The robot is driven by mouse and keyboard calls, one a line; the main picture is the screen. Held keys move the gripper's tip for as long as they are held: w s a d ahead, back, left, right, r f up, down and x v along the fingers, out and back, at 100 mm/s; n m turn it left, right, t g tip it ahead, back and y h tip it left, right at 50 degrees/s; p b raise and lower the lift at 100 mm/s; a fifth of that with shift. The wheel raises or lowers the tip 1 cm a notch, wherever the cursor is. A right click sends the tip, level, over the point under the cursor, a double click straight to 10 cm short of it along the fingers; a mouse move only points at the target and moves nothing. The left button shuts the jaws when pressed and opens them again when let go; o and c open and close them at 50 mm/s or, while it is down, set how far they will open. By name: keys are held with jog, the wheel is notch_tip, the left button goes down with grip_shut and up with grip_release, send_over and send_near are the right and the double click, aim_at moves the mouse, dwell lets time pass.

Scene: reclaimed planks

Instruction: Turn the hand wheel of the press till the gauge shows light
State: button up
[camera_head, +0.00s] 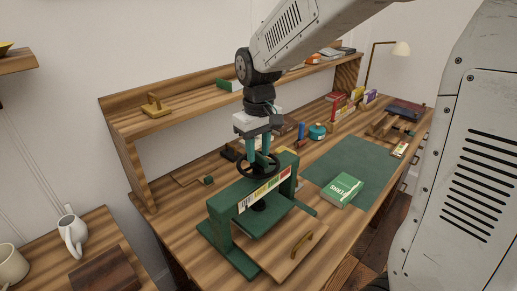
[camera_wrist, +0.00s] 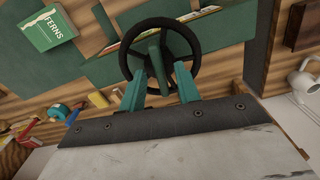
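The green press (camera_head: 222,232) stands on the near part of the workbench. Its black hand wheel (camera_head: 258,166) sits on top and also shows in the wrist view (camera_wrist: 127,38). A gauge strip (camera_head: 266,188) with white, yellow, orange and red bands runs along the press's front beam; its lettering and any pointer are too small to read. My gripper (camera_head: 262,157) points down at the wheel. In the wrist view its teal fingers (camera_wrist: 160,68) are apart, one on each side of a green bar at the wheel's middle. I cannot tell whether they touch it.
A green book (camera_head: 342,190) lies on a green mat (camera_head: 350,162) right of the press. A wooden board with a handle (camera_head: 285,250) is at the press's front. A shelf (camera_head: 185,118) runs behind. A white jug (camera_head: 73,232) stands on a side table at left.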

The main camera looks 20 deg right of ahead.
aim_at(258, 153)
notch_tip(258, 153, up, 8)
jog(key=shift+f, duration=0.1)
dwell(0.6)
dwell(1.1)
